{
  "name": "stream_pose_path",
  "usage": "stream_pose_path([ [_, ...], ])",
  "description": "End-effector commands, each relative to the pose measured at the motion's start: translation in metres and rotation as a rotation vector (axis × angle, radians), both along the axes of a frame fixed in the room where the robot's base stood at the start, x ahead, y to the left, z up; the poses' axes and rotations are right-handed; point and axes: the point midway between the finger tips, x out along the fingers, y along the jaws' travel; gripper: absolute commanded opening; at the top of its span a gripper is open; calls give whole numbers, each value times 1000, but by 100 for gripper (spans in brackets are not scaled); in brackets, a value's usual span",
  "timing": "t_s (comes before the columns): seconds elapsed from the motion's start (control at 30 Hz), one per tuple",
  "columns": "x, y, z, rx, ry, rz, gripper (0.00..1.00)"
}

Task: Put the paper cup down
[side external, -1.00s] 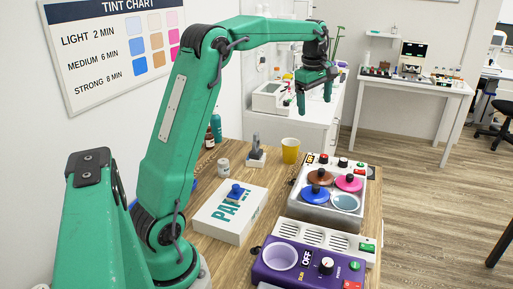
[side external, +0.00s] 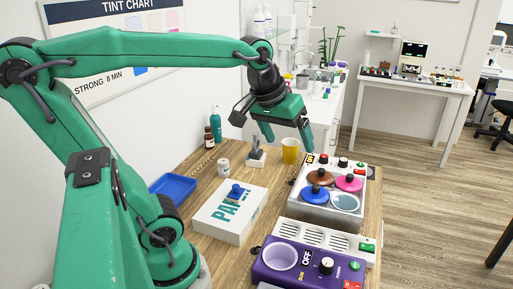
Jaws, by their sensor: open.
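A yellow paper cup (side external: 290,152) stands upright on the wooden table (side external: 205,168), near its far end. My gripper (side external: 272,130) is open, with its two fingers spread wide and nothing held between them. It hangs above the far end of the table, close to the cup in the picture. One finger shows just right of the cup's rim; I cannot tell whether they touch. The other finger is further left, above a small grey stand.
The grey stand (side external: 256,158) is left of the cup. A hot-plate unit with coloured lids (side external: 325,210) is to the right. A white box (side external: 225,225), a blue tray (side external: 172,189), a small jar (side external: 223,168), bottles (side external: 216,125) and a purple warmer (side external: 300,275) are around.

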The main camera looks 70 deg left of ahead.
Motion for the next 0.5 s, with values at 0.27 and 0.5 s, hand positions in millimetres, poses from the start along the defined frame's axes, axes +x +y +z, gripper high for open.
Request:
stream_pose_path([
  [0.27,-53,-24,-33,110,-54,-303,86],
  [0.5,-70,-31,-49,156,-72,-416,86],
])
